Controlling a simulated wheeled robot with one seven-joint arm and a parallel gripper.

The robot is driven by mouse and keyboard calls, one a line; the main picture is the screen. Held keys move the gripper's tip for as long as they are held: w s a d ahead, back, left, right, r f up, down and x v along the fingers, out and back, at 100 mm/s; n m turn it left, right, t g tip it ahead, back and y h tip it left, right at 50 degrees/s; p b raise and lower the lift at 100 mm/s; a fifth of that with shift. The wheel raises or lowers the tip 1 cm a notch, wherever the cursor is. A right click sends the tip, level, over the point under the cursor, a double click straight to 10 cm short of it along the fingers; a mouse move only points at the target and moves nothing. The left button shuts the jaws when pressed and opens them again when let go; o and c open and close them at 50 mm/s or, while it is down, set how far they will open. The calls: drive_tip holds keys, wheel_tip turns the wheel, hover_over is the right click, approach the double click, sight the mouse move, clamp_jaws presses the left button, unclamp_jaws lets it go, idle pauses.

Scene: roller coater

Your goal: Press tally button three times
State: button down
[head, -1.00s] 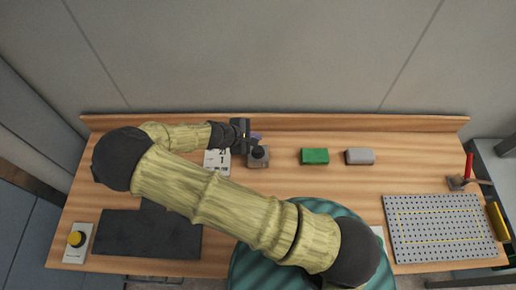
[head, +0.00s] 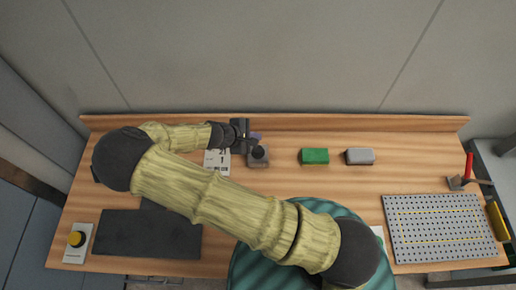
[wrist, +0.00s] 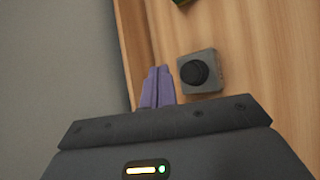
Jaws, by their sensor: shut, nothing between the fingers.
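A small grey box with a round black button (head: 258,152) stands on the wooden workbench, right of a white printed card (head: 217,161). The black button also shows in the wrist view (wrist: 194,72), upper right of centre. My gripper (head: 256,137) is just behind the box in the head view, with purple fingers closed together and nothing between them. In the wrist view the fingertips (wrist: 158,72) are left of the button, apart from it in the picture. Their height over the bench is hard to tell. A second, yellow button (head: 76,239) is on a pale plate at front left.
A green block (head: 314,156) and a grey block (head: 360,156) lie right of the box. A raised ledge (head: 280,122) runs along the back. A dark mat (head: 150,238) and a pegboard (head: 440,228) lie towards the front.

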drive_tip(key=s+d+r+m+g+y+b, duration=0.1)
drive_tip(key=s+d+r+m+y+b, duration=0.2)
drive_tip(key=s+d+r+m+b, duration=0.2)
drive_tip(key=s+d+r+m+g+y+b, duration=0.1)
drive_tip(key=s+d+r+m+y+b, duration=0.3)
drive_tip(key=s+d+m, duration=0.3)
drive_tip(key=d+r+m+b, duration=0.1)
drive_tip(key=d+m, duration=0.1)
drive_tip(key=m, duration=0.1)
drive_tip(key=shift+d+r+m+g+y, duration=0.3)
drive_tip(key=shift+r+m, duration=0.05)
drive_tip(key=shift+m, duration=0.05)
drive_tip(key=shift+d, duration=0.1)
